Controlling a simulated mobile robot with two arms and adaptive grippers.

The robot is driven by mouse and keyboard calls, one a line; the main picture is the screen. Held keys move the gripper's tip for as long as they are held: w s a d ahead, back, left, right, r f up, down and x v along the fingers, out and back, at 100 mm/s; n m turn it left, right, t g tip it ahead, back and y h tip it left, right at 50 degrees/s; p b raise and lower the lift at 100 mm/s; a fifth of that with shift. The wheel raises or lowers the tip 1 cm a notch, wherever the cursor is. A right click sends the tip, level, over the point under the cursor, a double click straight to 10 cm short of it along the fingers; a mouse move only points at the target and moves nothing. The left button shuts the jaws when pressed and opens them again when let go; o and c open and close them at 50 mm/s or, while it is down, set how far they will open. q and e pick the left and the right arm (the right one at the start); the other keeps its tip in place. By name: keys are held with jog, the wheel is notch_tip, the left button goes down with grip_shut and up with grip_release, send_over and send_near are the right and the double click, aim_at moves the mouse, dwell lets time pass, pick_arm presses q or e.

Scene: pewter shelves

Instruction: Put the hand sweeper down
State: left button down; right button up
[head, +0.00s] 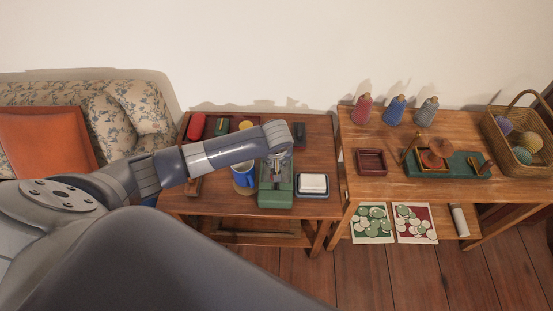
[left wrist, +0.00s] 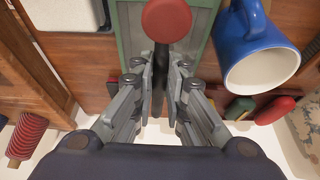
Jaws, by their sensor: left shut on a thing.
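My left gripper (left wrist: 161,72) is shut on the hand sweeper by its narrow dark handle (left wrist: 158,98), which ends in a round red knob (left wrist: 167,20). In the head view the gripper (head: 277,152) points down over the left table (head: 320,150), largely hidden by its own wrist. Right below it is a green-rimmed, grey-floored tray-like piece (head: 276,198), also in the left wrist view (left wrist: 203,40). I cannot tell whether the sweeper touches it. My right gripper is not in view.
A blue mug (head: 243,178) stands close left of the green piece; a white block in a dark dish (head: 313,186) is close right. Small red and green items (head: 196,126) lie at the back left. The right table (head: 390,185) holds spools, trays and a basket (head: 515,135).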

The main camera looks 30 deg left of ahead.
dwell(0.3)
pick_arm(q)
jog(key=c, duration=1.6)
grip_release()
jog(key=shift+f, duration=0.1)
